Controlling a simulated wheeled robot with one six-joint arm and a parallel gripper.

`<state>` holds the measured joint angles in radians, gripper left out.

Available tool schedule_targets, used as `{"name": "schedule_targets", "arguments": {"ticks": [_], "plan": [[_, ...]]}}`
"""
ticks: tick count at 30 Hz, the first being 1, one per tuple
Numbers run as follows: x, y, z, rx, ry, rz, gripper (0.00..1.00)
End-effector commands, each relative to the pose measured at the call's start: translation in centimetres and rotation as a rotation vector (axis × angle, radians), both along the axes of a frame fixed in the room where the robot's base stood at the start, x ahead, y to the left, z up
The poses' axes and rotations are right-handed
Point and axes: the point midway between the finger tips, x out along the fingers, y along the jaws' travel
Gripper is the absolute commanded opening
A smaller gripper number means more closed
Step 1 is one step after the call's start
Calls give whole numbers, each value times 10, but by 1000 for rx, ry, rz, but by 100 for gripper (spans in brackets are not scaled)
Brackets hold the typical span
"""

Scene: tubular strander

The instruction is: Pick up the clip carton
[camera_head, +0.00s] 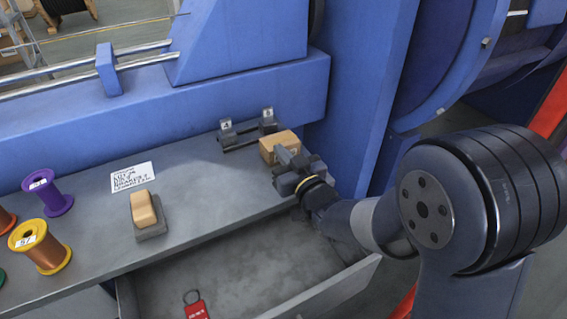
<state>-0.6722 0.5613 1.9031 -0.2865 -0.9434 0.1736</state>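A small tan carton (275,142), which looks like the clip carton, sits on the grey bench shelf near its right end. My gripper (287,162) is right at its front right side, and the dark fingers overlap the carton's near face in the view. The fingers partly hide the carton. I cannot tell whether they touch it or how far apart they are. The carton appears to rest on the shelf.
A dark holder with two numbered tags (247,131) stands just behind the carton. An open drawer (320,291) with a red tag (196,311) lies below.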

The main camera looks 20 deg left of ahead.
Motion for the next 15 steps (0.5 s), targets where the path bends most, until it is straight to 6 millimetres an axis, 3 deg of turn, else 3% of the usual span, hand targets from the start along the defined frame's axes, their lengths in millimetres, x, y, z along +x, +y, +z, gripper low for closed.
{"name": "schedule_targets", "arguments": {"ticks": [1, 7, 15], "plan": [[0, -5, -18, -30, 33, -11, 0], [1, -5, -11, -29, 32, -13, 0], [0, -4, 45, -22, 23, -10, 0]]}}
